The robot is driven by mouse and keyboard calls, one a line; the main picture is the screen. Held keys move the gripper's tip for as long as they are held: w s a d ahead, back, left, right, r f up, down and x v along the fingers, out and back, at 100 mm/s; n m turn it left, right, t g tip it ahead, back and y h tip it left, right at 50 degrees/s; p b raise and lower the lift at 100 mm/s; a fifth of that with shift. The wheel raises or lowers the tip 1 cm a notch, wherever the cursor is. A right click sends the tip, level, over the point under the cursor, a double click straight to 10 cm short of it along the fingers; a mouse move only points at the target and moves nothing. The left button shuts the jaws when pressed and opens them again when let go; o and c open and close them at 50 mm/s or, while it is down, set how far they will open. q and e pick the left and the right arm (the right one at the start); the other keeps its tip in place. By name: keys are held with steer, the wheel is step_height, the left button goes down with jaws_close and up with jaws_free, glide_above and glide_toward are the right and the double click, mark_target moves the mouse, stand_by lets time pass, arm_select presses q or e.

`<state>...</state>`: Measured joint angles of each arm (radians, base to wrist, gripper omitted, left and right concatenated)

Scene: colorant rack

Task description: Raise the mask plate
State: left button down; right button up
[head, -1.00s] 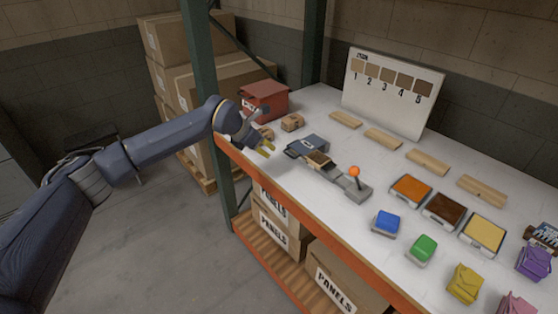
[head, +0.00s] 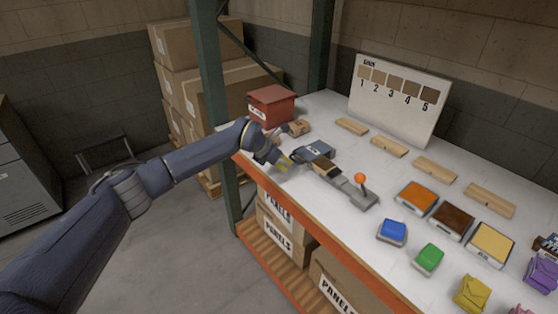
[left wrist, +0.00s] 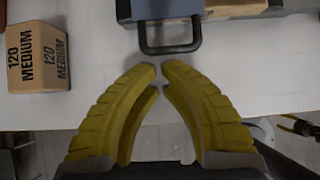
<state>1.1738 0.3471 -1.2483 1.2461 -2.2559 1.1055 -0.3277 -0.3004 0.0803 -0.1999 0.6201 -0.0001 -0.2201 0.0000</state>
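The mask plate (head: 318,149) is a flat blue-grey plate at the far left part of the bench, lying over a wooden piece on a grey base with an orange-knobbed lever (head: 360,180). In the left wrist view its dark loop handle (left wrist: 170,48) lies just beyond my fingertips, apart from them. My left gripper (head: 285,163) is over the bench's front edge beside the plate. In the left wrist view its yellow fingertips (left wrist: 159,68) nearly meet, with nothing between them. A black and yellow part, seemingly my right gripper (left wrist: 291,127), shows at the right edge, too small to read.
A sanding block marked 120 MEDIUM (left wrist: 38,57) sits left of the handle. A red box (head: 271,103) stands at the bench's far end. Wooden strips (head: 433,169), colour trays (head: 416,197) and a numbered swatch board (head: 398,95) lie farther right and back. A green post (head: 211,90) rises near my arm.

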arm_select(q)
steer(key=shift+x, duration=0.85)
